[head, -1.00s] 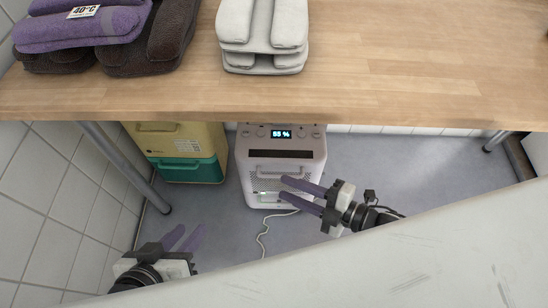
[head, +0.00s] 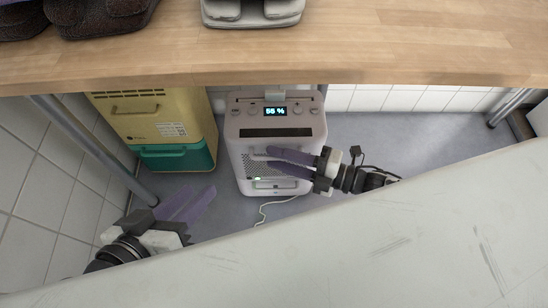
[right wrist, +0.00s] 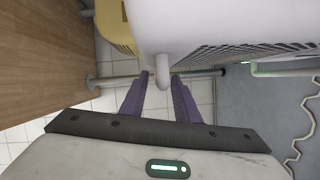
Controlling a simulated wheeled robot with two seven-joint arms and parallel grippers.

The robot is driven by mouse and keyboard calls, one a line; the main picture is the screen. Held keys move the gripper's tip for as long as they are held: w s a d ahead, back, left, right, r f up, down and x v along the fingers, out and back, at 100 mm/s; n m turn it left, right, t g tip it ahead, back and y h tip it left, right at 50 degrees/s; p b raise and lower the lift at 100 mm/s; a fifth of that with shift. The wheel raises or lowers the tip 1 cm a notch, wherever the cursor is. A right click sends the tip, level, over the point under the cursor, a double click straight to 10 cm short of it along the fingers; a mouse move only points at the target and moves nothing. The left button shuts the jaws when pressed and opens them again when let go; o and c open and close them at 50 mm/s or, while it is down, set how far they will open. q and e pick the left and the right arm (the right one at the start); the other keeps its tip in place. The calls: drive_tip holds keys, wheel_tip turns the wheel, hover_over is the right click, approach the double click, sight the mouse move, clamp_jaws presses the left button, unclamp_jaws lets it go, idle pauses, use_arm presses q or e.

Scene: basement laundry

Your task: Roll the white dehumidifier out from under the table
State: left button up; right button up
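The white dehumidifier (head: 285,126) stands upright on the floor under the table, its display reading 55 % and its front towards me. My right gripper (head: 270,158) is at its front, with its fingers across the upper front handle, which they mostly hide. In the right wrist view the handle (right wrist: 162,70) shows end-on between the tips of the open fingers (right wrist: 161,90), with gaps on both sides. The dehumidifier's body (right wrist: 205,25) fills the top there. My left gripper (head: 198,196) is open and empty, low at the left, apart from the dehumidifier.
The wooden table (head: 350,50) overhangs the dehumidifier. A yellow and green unit (head: 160,120) stands close on its left, near a metal table leg (head: 90,150). A white cord (head: 265,209) lies on the floor in front. The floor to the right (head: 420,140) is clear.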

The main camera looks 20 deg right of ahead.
drive_tip(key=shift+x, duration=0.8)
clamp_jaws()
